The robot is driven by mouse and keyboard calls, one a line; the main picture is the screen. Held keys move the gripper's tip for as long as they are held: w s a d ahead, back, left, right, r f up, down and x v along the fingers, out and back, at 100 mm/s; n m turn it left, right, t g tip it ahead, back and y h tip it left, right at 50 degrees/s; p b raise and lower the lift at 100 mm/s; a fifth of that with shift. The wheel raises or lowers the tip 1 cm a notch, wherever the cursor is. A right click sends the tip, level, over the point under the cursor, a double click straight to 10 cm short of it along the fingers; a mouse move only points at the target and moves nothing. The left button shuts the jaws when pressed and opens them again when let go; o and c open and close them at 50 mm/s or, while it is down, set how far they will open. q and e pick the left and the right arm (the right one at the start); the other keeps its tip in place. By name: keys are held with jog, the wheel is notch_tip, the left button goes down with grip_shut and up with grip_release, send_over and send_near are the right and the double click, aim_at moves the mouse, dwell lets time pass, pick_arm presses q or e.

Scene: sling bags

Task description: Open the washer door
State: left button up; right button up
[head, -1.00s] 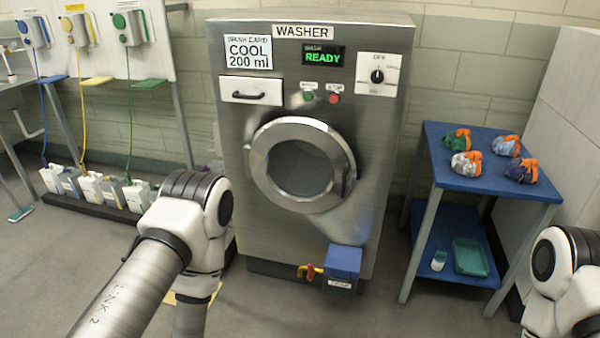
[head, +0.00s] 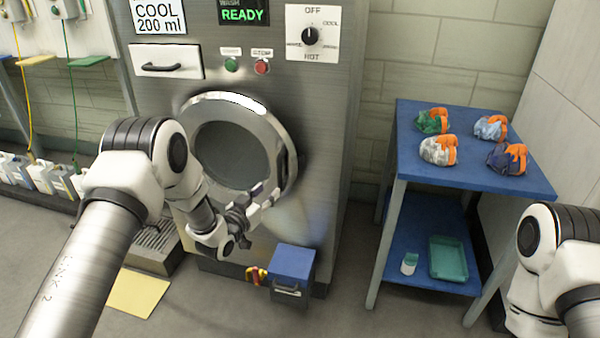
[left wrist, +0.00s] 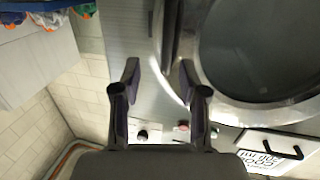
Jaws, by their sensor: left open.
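The washer (head: 330,150) stands upright in front of me. Its round door (head: 285,140) has a wide metal ring and dark glass, and it looks closed. My left gripper (head: 268,198) is at the lower right of the door ring, partly covering it. In the left wrist view my left gripper (left wrist: 160,76) has its two fingers apart with nothing between them. The door ring (left wrist: 215,88) lies beside the fingers there, and a bar like a door handle (left wrist: 171,35) shows just beyond the fingertips. I cannot tell whether they touch it. Only my right arm's links show.
A blue table (head: 410,180) with several cloth bundles stands right of the washer, with a teal tray (head: 448,258) on its lower shelf. A blue box (head: 292,262) sits at the washer's lower front. A yellow floor mat (head: 137,292) lies at left.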

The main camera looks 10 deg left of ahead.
aim_at(278, 171)
pick_arm(q)
jog(key=w+b, duration=0.1)
jog(key=w, duration=0.2)
jog(key=shift+w+d+t, duration=0.1)
jog(key=shift+t, duration=0.3)
jog(key=x, duration=0.4)
jog(key=r+x, duration=0.1)
jog(key=x, duration=0.1)
jog(key=shift+a+b, duration=0.2)
jog(key=shift+b, duration=0.15)
jog(key=shift+w+r, duration=0.15)
jog(key=shift+w, duration=0.3)
pick_arm(e)
jog(key=f, duration=0.3)
jog(key=shift+w+d+f, duration=0.15)
jog(key=shift+w+d, duration=0.05)
jog(key=shift+w, duration=0.15)
pick_arm(q)
jog(key=shift+d, duration=0.1)
grip_shut()
